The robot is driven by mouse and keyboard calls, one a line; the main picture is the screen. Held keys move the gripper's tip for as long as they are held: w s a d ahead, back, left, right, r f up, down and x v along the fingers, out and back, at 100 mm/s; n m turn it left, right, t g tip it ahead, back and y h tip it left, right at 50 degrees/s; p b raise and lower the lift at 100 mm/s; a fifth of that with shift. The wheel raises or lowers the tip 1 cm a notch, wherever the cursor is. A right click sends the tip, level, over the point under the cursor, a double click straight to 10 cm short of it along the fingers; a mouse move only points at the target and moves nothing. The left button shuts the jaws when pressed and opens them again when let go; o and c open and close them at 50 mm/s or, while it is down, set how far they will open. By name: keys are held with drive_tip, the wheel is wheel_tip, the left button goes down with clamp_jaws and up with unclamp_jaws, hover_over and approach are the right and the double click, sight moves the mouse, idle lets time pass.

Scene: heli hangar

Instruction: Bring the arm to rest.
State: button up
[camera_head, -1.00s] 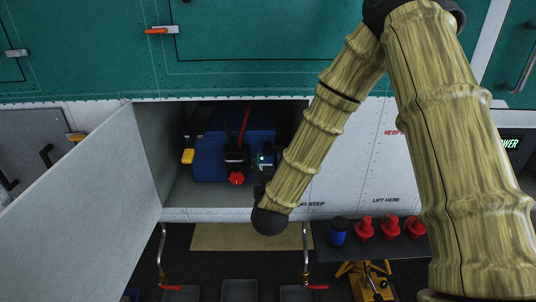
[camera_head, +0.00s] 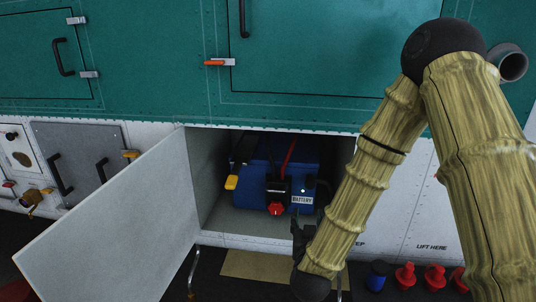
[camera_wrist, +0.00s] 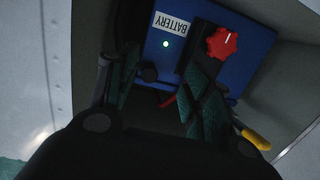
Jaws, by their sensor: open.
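My gripper (camera_head: 303,232) is at the lower end of my bent arm, in front of the right part of an open compartment in the head view. In the wrist view its two green-padded fingers (camera_wrist: 163,92) are apart, with nothing seen held between them. A blue battery (camera_head: 251,185) sits inside the compartment, beyond the fingers. It has a red knob (camera_head: 276,208), a "BATTERY" label (camera_head: 302,200) and a lit green light (camera_wrist: 166,44).
The compartment's grey door (camera_head: 120,225) stands open at left. A yellow handle (camera_head: 232,182) is beside the battery. A blue cap (camera_head: 376,276) and several red plugs (camera_head: 405,275) stand at lower right, close to my arm. An orange latch (camera_head: 215,63) is on the green panel above.

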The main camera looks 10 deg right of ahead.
drive_tip(key=s+f+n+g+y, duration=0.1)
drive_tip(key=s+f+g, duration=0.2)
drive_tip(key=s+f, duration=0.35)
drive_tip(key=s+f+g+y, duration=0.2)
drive_tip(key=s+f, duration=0.2)
drive_tip(key=f, duration=0.6)
drive_tip(key=s+f+n+g+y, duration=0.1)
drive_tip(key=s+f+g, duration=0.3)
drive_tip(key=f, duration=0.5)
drive_tip(key=s+d+f+g, duration=0.1)
drive_tip(key=s+f+g, duration=0.2)
drive_tip(key=s, duration=0.9)
drive_tip(key=s+d+f+g, duration=0.1)
drive_tip(key=s+f+g, duration=0.3)
drive_tip(key=s+f, duration=0.4)
drive_tip(key=s, duration=0.4)
drive_tip(key=shift+s+d+f, duration=0.2)
drive_tip(key=shift+s+d, duration=0.15)
drive_tip(key=shift+d, duration=0.05)
